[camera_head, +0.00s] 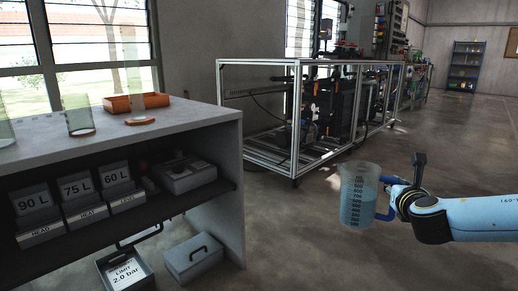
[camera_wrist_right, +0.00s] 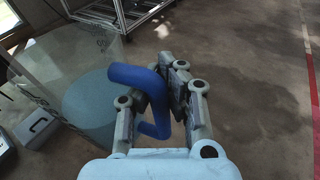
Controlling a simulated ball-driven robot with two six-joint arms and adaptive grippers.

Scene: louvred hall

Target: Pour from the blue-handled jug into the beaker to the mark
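The clear jug (camera_head: 358,190) has a scale on its wall, a blue handle (camera_head: 385,213) and pale blue liquid inside. It is held upright in the air, right of the bench. My right gripper (camera_head: 391,200) is shut on the handle, which also shows between the fingers in the right wrist view (camera_wrist_right: 138,76). Clear glass vessels stand on the bench top: one (camera_head: 79,118) with an orange base near the window, one (camera_head: 5,132) cut by the left edge. A third clear shape stands over an orange disc (camera_head: 139,121). I cannot tell which is the beaker, and no mark is readable. My left gripper is out of view.
The grey bench (camera_head: 180,120) fills the left side. An orange tray (camera_head: 118,104) lies at its back. Its shelf holds labelled boxes (camera_head: 83,210) and a grey case (camera_head: 184,175). A framed machine (camera_head: 295,120) stands behind. The floor between bench and jug is clear.

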